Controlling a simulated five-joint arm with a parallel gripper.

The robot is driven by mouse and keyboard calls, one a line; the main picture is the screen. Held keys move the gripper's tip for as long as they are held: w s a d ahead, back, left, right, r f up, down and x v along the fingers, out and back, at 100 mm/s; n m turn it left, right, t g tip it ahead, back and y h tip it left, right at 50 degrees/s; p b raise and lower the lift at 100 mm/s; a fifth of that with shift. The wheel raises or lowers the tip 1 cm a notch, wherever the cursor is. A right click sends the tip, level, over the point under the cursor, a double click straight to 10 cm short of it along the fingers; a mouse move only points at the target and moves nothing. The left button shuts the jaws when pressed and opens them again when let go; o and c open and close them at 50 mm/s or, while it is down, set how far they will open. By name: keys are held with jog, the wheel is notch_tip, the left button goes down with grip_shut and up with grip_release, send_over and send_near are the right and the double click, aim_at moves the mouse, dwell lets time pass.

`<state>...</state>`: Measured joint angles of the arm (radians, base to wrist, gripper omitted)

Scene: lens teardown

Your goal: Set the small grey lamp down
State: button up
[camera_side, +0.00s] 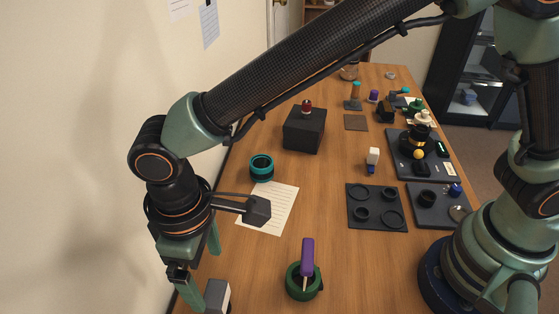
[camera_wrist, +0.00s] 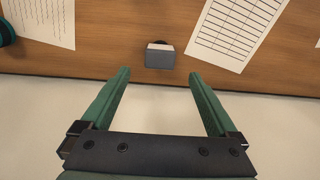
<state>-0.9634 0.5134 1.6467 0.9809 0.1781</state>
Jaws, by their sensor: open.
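A small grey box with a pale face, which looks like the small grey lamp (camera_side: 217,297), is at the bottom left in the side view, partly cut off by the frame. In the wrist view the lamp (camera_wrist: 160,58) appears to stand on the table close to its edge. My gripper (camera_side: 208,280) is open beside it. In the wrist view the two green fingers of my gripper (camera_wrist: 160,73) are spread wide, with the lamp just beyond the fingertips, in the middle. Clear space shows on both sides, and no finger touches it there.
A printed sheet (camera_side: 268,208) and a teal-ringed part (camera_side: 261,168) lie farther along the table (camera_side: 325,185). A green ring holder with a purple-handled tool (camera_side: 307,256) stands to the right. A black box (camera_side: 304,130) is farther back. The wall is close on the left.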

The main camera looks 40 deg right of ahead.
jog(key=shift+r, duration=0.45)
jog(key=w+d+r+m+t+y, duration=0.1)
jog(key=w+d+r+m, duration=0.1)
jog(key=w+d+r, duration=0.45)
jog(key=w+d+r+m+t, duration=0.1)
jog(key=d+r+m, duration=0.15)
jog(key=d, duration=0.75)
jog(key=s+d+r+m+t, duration=0.1)
jog(key=s+d+m, duration=0.1)
jog(key=d, duration=0.8)
jog(key=s+d+r+m+t+h, duration=0.1)
jog(key=s+d+r+m+t, duration=0.1)
jog(key=d, duration=0.8)
jog(key=shift+s+d+r+t, duration=0.3)
jog(key=shift+s+d, duration=0.05)
jog(key=shift+s, duration=0.05)
